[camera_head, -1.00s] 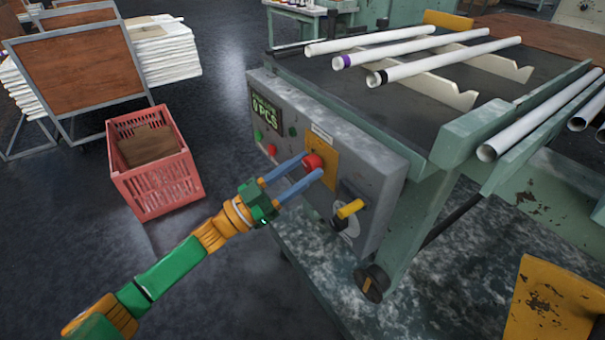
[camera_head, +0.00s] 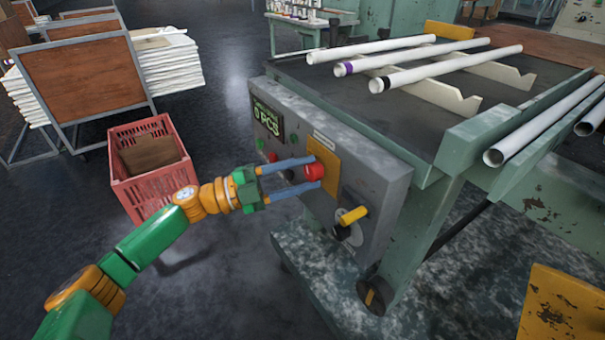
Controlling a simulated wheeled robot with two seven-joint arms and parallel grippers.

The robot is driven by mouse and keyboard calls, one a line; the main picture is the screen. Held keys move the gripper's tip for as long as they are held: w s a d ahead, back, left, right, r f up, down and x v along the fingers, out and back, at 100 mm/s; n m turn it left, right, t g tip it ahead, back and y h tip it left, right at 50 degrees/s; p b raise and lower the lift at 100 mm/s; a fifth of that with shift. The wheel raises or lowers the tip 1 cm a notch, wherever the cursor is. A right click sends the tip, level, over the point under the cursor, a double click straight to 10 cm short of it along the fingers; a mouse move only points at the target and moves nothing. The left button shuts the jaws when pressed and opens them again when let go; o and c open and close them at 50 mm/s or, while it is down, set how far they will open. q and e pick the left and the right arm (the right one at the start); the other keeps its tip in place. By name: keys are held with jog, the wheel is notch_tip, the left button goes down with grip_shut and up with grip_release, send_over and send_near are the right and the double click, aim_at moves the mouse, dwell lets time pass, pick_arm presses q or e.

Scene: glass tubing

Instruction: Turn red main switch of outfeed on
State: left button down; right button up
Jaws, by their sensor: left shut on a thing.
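The red switch knob (camera_head: 315,172) sits on a yellow plate (camera_head: 324,160) on the front of the grey control box (camera_head: 380,172). My left gripper (camera_head: 312,172) comes in from the left, with its two blue fingers on either side of the red knob, shut on it. The fingers run nearly level, one above the other. The yellow-handled rotary switch (camera_head: 353,214) is to the lower right of the knob, apart from the gripper. A display (camera_head: 267,116) on the box's left reads "0 PCS". My right gripper is not in view.
Several glass tubes (camera_head: 420,56) lie on the green machine table (camera_head: 470,140) behind the box. A red crate (camera_head: 150,175) stands on the floor behind my left arm. A cart with stacked sheets (camera_head: 90,75) is at the upper left.

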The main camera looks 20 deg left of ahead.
pick_arm(q)
jog(key=m, duration=0.2)
jog(key=shift+m+g+y, duration=0.3)
jog(key=shift+g+y, duration=0.1)
jog(key=shift+m+p, duration=0.35)
jog(key=shift+m, duration=0.05)
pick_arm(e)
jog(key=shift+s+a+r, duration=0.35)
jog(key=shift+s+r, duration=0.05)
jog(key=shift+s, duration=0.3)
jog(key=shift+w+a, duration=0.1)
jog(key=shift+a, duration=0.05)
pick_arm(q)
jog(key=shift+c, duration=1.8)
grip_release()
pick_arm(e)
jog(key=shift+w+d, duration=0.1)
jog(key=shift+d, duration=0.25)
pick_arm(q)
jog(key=shift+a, duration=0.1)
